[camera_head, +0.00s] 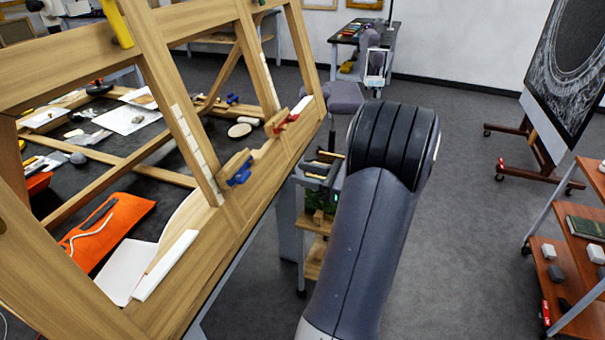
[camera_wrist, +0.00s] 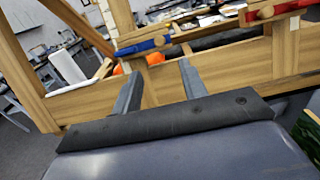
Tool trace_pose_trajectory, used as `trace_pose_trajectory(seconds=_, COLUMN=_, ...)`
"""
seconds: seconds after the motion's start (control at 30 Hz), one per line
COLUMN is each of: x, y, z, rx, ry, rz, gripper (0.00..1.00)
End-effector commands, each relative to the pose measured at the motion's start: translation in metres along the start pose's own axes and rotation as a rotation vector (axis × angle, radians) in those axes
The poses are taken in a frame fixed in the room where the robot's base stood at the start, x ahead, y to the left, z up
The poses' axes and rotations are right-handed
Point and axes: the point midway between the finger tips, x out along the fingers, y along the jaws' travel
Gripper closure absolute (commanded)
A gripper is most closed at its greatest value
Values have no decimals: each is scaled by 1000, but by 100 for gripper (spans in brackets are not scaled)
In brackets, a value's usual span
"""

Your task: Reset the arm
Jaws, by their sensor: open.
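My arm (camera_head: 365,230) rises from the bottom of the head view and bends at a dark ribbed joint. The arm hides part of the floor and of a small cart behind it; I cannot clearly make out my gripper in that view. In the wrist view my gripper (camera_wrist: 160,68) shows two grey fingers spread apart with nothing between them. They point at the side rail of a large wooden frame (camera_wrist: 225,68). I cannot tell whether they touch the rail.
The wooden frame (camera_head: 65,60) fills the left, with a blue clamp (camera_head: 237,170) and a red clamp (camera_head: 285,120) on its rail. An orange cloth (camera_head: 105,225) lies within it. A shelf (camera_head: 580,235) and an easel (camera_head: 540,125) stand at right. Floor between is clear.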

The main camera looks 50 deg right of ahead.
Motion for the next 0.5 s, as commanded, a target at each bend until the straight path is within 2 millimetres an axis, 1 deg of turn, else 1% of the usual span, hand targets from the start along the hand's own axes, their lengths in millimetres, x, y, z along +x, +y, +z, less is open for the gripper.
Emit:
trace_pose_trajectory(seconds=0.17, x=3, y=0, z=0, rx=0, ry=0, rz=0, gripper=59)
trace_pose_trajectory(seconds=0.27, x=12, y=0, z=1, rx=0, ry=0, rz=1, gripper=59)
trace_pose_trajectory(seconds=0.37, x=28, y=1, z=1, rx=2, ry=0, rz=4, gripper=59)
trace_pose_trajectory(seconds=0.5, x=56, y=1, z=2, rx=2, ry=-1, rz=4, gripper=59)
